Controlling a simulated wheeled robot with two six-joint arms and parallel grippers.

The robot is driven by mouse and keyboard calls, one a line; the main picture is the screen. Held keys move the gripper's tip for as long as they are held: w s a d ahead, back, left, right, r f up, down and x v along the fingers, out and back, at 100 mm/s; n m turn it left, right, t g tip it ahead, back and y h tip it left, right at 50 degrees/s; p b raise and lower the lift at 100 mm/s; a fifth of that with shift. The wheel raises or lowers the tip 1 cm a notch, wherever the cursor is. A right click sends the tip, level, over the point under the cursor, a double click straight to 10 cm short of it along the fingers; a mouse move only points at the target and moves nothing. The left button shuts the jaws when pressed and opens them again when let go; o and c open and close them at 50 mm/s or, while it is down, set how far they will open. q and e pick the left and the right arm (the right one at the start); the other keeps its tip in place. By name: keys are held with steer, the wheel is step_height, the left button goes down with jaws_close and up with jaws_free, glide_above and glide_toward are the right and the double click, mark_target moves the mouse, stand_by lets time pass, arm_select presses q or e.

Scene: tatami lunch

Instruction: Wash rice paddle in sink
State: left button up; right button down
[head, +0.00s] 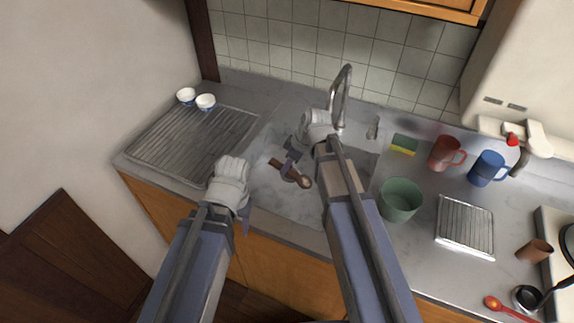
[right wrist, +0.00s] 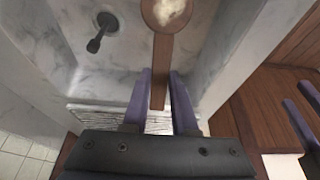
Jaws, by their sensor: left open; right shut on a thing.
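The brown wooden rice paddle (head: 277,164) is in my right gripper (head: 290,165), over the sink basin (head: 266,190). In the right wrist view, the fingers (right wrist: 160,105) are shut on the paddle's handle (right wrist: 160,75). A whitish patch (right wrist: 172,12) lies on its rounded head, which is cut off at the frame's top. My left gripper (head: 243,214) is open and empty at the sink's front left edge, its fingers largely hidden by the wrist. The metal faucet (head: 341,90) stands behind the basin; I see no water stream.
A ribbed drainboard (head: 190,145) with two small bowls (head: 205,102) is on the left. On the right are a green tub (head: 399,200), a sponge (head: 404,144), a red mug (head: 445,153), a blue mug (head: 487,168) and a small rack (head: 465,226). The tiled wall (head: 290,45) bounds the back.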

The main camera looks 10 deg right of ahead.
steer(key=shift+f+b, duration=7.8)
steer(key=shift+f, duration=0.35)
steer(key=shift+w+a, duration=0.35)
steer(key=shift+a, duration=0.15)
steer(key=shift+r, duration=0.15)
step_height(320, 180, up, 14)
steer(key=p, duration=1.4)
steer(key=shift+r+p, duration=0.2)
steer(key=shift+p, duration=0.1)
step_height(320, 180, up, 5)
steer(key=p, duration=0.5)
